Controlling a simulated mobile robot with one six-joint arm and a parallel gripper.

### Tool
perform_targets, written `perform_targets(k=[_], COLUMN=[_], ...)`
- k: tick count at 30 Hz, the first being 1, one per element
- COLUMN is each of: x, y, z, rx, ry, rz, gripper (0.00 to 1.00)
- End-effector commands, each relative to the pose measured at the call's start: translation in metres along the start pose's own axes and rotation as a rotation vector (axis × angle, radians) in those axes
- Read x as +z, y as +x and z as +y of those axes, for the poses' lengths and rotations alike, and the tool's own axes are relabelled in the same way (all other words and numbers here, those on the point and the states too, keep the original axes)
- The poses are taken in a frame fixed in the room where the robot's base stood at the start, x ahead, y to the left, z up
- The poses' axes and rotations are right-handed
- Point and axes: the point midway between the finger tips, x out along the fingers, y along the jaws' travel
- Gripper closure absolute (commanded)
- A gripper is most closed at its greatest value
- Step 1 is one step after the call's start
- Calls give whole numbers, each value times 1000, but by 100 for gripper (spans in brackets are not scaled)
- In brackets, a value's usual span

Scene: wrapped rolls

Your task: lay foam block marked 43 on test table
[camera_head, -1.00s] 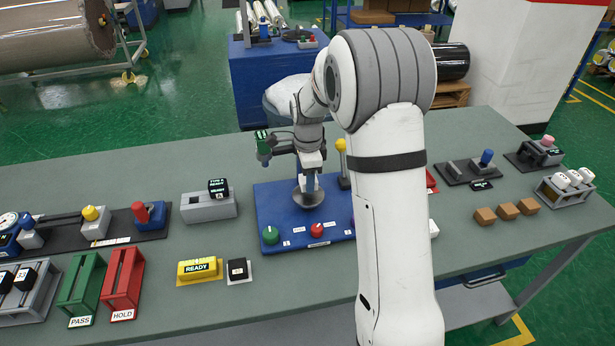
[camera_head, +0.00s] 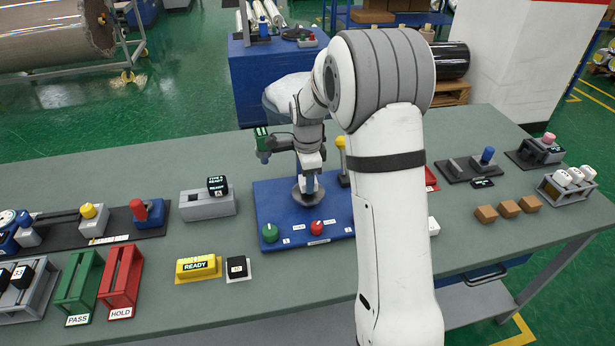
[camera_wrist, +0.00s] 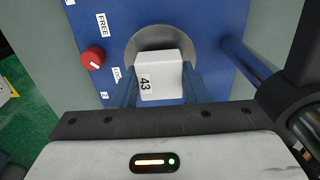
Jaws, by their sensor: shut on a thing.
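The white foam block marked 43 (camera_wrist: 161,74) is between the blue fingers of my gripper (camera_wrist: 160,84) in the wrist view. My gripper is shut on it. A round grey plate, seemingly the test table (camera_wrist: 143,38), lies right under and behind the block. Whether the block touches the plate I cannot tell. In the head view my gripper (camera_head: 309,184) points down over the grey plate (camera_head: 308,195), which sits on a blue base (camera_head: 275,202). The block cannot be made out there.
Green (camera_head: 269,232) and red (camera_head: 317,228) knobs sit at the base's front. A yellow-topped post (camera_head: 341,160) stands close right of my gripper. A yellow READY box (camera_head: 198,268) and a dark cube (camera_head: 237,267) lie front left. Brown blocks (camera_head: 508,208) lie right.

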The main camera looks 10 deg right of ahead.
Motion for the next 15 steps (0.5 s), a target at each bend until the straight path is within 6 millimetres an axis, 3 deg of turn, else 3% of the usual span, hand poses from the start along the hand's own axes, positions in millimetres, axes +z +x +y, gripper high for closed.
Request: perform_targets(k=[7,15], x=[0,0], y=[13,14], z=[0,0], rx=[0,0], ry=[0,0], rz=[0,0], gripper=[81,81])
